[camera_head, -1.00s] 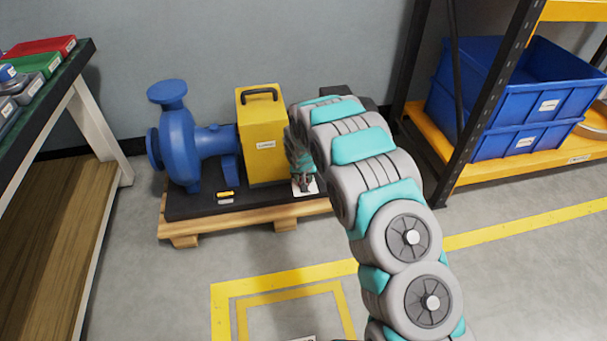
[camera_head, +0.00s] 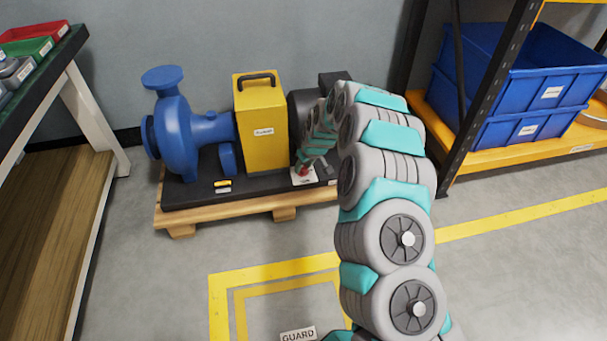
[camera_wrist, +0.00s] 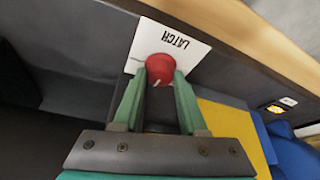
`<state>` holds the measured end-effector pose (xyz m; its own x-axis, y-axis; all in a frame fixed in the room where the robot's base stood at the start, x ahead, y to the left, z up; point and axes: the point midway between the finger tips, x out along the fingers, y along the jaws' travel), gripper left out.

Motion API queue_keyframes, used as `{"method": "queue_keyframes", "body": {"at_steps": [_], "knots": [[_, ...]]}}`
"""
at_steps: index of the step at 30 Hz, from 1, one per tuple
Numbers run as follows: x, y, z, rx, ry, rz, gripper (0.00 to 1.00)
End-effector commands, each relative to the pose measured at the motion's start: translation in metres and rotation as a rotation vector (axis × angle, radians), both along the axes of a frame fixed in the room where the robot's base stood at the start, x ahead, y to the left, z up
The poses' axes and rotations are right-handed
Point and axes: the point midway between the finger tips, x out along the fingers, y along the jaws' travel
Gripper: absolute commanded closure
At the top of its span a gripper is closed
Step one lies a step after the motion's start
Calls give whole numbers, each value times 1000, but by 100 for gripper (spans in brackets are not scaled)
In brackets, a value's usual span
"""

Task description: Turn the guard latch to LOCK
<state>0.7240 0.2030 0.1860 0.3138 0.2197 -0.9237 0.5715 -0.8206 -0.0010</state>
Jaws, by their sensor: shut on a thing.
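The guard latch is a red round knob (camera_wrist: 160,69) with a white pointer line, on a white plate marked LATCH (camera_wrist: 182,45) in the wrist view. My gripper (camera_wrist: 160,80) is shut on the knob, one green finger on each side. In the head view the red knob (camera_head: 304,171) shows small at the base's front edge, right of the yellow guard (camera_head: 261,125), with my gripper (camera_head: 305,165) at it. The pointer line points toward my gripper's palm in the wrist view. I cannot read a LOCK mark.
A blue pump (camera_head: 176,135) stands left of the yellow guard on a wooden pallet (camera_head: 235,210). A rack with blue bins (camera_head: 500,125) is at the right, a workbench (camera_head: 75,85) at the left. The floor in front is clear.

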Motion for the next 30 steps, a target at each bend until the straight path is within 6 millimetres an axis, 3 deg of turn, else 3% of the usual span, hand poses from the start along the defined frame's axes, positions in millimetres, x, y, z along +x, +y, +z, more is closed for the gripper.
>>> {"method": "queue_keyframes", "body": {"at_steps": [22,23,26,30], "knots": [[1,0,0,-1,-2,80,100],[1,0,0,-1,-2,80,57],[1,0,0,-1,-2,80,46],[1,0,0,-1,-1,79,46]]}}
